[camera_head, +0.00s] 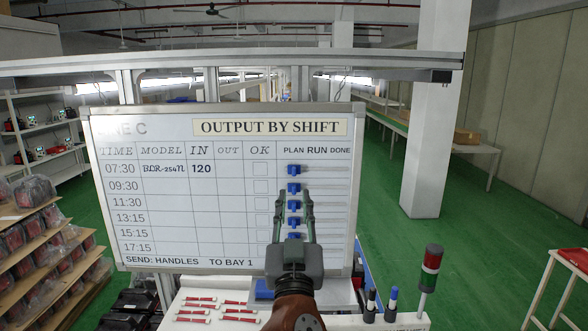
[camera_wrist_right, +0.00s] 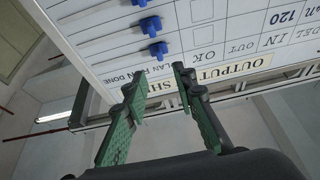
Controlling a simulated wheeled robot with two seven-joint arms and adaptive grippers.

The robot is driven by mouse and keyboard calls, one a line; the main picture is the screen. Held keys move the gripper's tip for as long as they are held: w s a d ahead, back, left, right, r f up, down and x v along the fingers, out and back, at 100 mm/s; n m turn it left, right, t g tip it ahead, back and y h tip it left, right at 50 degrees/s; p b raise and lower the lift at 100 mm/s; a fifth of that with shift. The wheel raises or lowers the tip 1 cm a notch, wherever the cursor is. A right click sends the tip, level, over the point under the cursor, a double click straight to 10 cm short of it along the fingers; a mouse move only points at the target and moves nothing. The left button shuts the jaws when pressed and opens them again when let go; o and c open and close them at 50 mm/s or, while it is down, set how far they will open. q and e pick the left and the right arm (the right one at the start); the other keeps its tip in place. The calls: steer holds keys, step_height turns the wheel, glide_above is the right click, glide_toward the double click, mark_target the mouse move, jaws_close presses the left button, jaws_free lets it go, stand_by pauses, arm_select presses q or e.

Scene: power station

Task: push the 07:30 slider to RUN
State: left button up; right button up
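The whiteboard (camera_head: 180,225) has a 07:30 row with a blue slider (camera_head: 294,169) at the left end of its track, under PLAN. RUN is printed to its right, over the middle of the track. In the wrist view the board is turned over, and the blue slider closest to the header (camera_wrist_right: 158,49) is the 07:30 one. My right gripper (camera_head: 293,194) is open and empty, in front of the board. Its fingertips appear below the 07:30 slider, either side of the slider column. In the wrist view the gripper (camera_wrist_right: 157,82) shows its fingers apart, clear of the slider. My left gripper is out of view.
More blue sliders (camera_head: 294,188) sit at the left of their tracks in the rows below. Red-and-white pieces (camera_head: 200,299), markers (camera_head: 370,300) and a signal lamp (camera_head: 429,275) stand or lie below the board. An aluminium frame (camera_head: 230,61) runs above it.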

mark_target(294, 171)
steer(key=p+x, duration=0.1)
steer(key=x, duration=0.4)
steer(key=shift+r+p, duration=0.3)
steer(key=shift+p, duration=0.05)
steer(key=shift+f+p+x, duration=0.2)
steer(key=shift+p+x, duration=0.15)
steer(key=shift+x, duration=0.9)
steer(key=shift+w, duration=0.35)
steer(key=shift+w+r, duration=0.1)
jaws_close()
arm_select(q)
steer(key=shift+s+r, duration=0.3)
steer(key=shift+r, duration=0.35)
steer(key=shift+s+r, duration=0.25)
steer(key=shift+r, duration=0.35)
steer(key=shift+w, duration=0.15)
